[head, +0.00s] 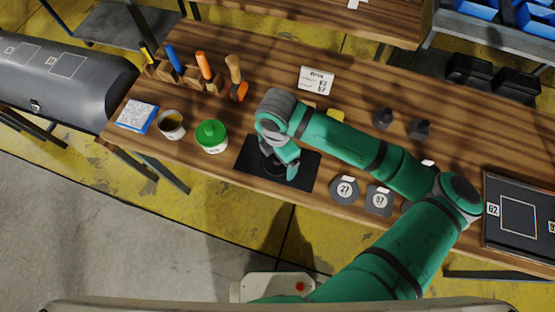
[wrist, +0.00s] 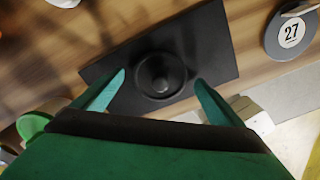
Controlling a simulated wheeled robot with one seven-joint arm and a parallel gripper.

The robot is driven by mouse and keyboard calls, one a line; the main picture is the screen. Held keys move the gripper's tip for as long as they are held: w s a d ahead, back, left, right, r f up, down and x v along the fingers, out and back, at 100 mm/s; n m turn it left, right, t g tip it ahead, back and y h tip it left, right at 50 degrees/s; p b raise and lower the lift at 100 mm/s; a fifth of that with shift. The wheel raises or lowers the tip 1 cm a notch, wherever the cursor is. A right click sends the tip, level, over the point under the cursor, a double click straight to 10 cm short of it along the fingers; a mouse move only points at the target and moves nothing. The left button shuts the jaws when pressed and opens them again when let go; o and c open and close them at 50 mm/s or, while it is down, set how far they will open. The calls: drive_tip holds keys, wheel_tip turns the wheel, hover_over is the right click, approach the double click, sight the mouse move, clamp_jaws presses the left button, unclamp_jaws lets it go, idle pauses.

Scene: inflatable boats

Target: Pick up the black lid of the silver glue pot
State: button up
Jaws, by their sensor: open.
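A round black lid with a raised knob (wrist: 160,76) lies on a black mat (wrist: 212,30) in the wrist view. My gripper (wrist: 160,78) is open, with one teal finger on each side of the lid and a gap to each. In the head view my gripper (head: 279,168) is over the black mat (head: 308,172) and hides most of the lid. A pale grey open pot (head: 172,130) with brownish contents stands at the left of the bench, apart from the mat.
A green-lidded tin (head: 211,136) stands just left of the mat. Dark discs marked 27 (head: 344,189) and 37 (head: 379,199) lie to its right. A tool rack (head: 194,77) and a white label card (head: 317,80) are behind. A dark framed tray (head: 490,230) is at far right.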

drive_tip(key=c, duration=1.1)
